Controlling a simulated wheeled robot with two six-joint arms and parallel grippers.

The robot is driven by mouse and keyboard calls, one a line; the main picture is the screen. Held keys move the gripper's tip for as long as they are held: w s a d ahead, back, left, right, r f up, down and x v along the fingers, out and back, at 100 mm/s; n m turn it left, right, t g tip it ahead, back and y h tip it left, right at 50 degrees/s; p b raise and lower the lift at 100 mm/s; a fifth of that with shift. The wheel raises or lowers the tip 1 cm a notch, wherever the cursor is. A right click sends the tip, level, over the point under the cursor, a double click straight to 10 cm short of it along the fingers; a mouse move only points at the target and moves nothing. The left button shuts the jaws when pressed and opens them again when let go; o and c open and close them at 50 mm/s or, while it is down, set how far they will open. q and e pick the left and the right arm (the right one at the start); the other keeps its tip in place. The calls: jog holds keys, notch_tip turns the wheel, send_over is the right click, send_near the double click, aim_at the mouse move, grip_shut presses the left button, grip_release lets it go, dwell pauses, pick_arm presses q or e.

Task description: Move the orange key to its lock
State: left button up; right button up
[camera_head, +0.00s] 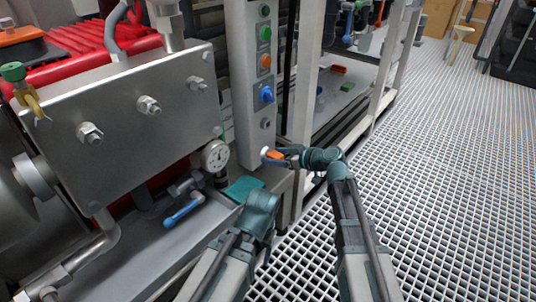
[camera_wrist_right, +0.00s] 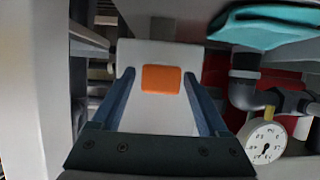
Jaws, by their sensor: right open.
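The orange key (camera_head: 275,154) is a small orange block low at the front of the grey control panel (camera_head: 252,85). In the right wrist view the key (camera_wrist_right: 161,79) shows between my two fingers, with a gap on each side and the pale panel behind. My right gripper (camera_head: 281,153) is at the key with open jaws; the fingers do not press on it. A small round silver fitting (camera_head: 265,124) sits on the panel above the key; I cannot tell whether it is the lock.
A pressure gauge (camera_head: 215,156) and a blue-handled valve (camera_head: 183,211) stand left of the panel. A teal item (camera_head: 243,188) lies on the ledge below. Buttons and a blue knob (camera_head: 266,94) sit higher on the panel. The grated floor (camera_head: 450,180) to the right is clear.

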dwell(0.8)
grip_shut()
jog(key=shift+d, duration=0.1)
dwell(0.4)
jog(key=shift+s+d, duration=0.9)
jog(key=shift+d, duration=0.3)
jog(key=shift+s+d, duration=0.85)
jog(key=shift+d, duration=0.3)
notch_tip(320, 180, up, 12)
jog(key=p, duration=1.1)
jog(key=shift+s+d+f+p, duration=0.2)
jog(key=shift+s+d+p, duration=0.1)
jog(key=shift+d, duration=0.1)
